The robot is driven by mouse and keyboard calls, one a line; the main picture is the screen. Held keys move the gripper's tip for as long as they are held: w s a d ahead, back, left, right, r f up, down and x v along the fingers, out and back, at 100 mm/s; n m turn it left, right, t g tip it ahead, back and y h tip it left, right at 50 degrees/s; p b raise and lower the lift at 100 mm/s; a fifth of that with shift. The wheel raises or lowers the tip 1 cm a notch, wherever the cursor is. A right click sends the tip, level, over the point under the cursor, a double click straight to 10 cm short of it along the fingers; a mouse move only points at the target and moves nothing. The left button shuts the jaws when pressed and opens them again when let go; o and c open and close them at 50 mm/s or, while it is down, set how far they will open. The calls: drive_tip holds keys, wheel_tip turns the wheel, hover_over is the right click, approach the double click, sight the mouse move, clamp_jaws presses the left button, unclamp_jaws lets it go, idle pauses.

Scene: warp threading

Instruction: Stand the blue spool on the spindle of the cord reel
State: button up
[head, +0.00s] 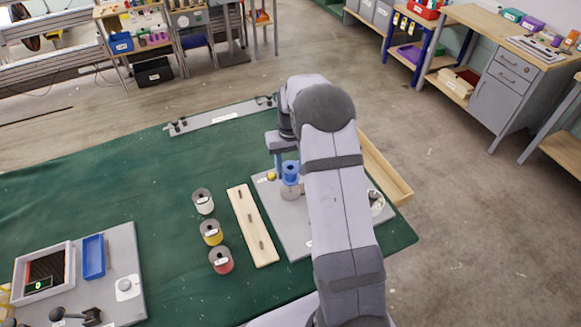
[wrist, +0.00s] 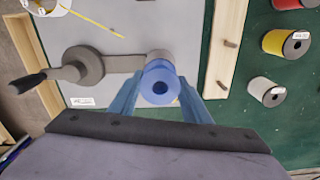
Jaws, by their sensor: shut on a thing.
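The blue spool (head: 291,174) is held upright between the fingers of my gripper (head: 284,170), over the cord reel's grey base plate (head: 296,240). In the wrist view, the spool (wrist: 160,75) shows its dark centre hole, with a finger of my gripper (wrist: 159,92) on either side. A round grey part of the reel (head: 289,191) shows just under the spool. In the wrist view, a grey crank arm (wrist: 112,64) runs left from behind the spool to a dark handle. The spindle is hidden, and I cannot tell whether the spool is around it or above it.
A wooden peg rack (head: 252,226) stands left of the plate, with white (head: 203,201), yellow (head: 211,232) and red (head: 220,260) spools beside it. A wooden tray (head: 385,168) lies right. A grey board (head: 85,270) with a blue bin is at lower left. Green mat between is clear.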

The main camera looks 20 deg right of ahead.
drive_tip(key=shift+f+b, duration=1.3)
drive_tip(key=shift+f, duration=1.2)
drive_tip(key=shift+f+b, duration=0.4)
drive_tip(key=shift+f, duration=0.35)
drive_tip(key=o, duration=1.1)
drive_tip(key=shift+r, duration=0.1)
drive_tip(key=shift+r+b, duration=1.1)
drive_tip(key=shift+r, duration=2.5)
